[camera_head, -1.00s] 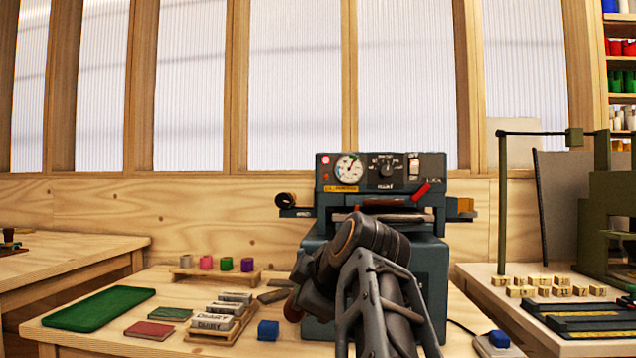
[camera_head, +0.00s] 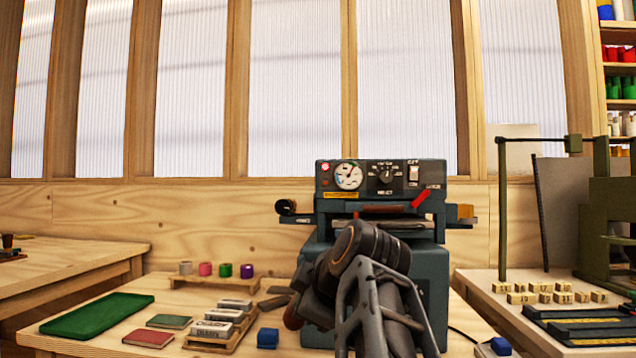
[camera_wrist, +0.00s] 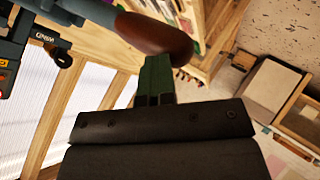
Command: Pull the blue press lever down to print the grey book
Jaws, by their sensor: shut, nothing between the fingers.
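The blue-grey press (camera_head: 435,262) stands at the back of the table, behind my arm. A brown rounded handle (camera_head: 292,314) shows low at its left, partly hidden by my arm. In the wrist view a brown rounded handle end (camera_wrist: 158,38) lies just beyond my gripper (camera_wrist: 155,88), whose fingers are shut with nothing between them. It joins a blue-grey part at the upper left; I cannot tell whether they touch the fingers. I cannot make out the grey book for certain.
A green tray (camera_head: 97,316), a green book (camera_head: 168,321), a red book (camera_head: 148,338), a wooden rack of labelled blocks (camera_head: 217,326) and a blue block (camera_head: 268,338) lie left of my arm. Foil rolls (camera_head: 225,270) stand behind. Another table with wooden type stands right.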

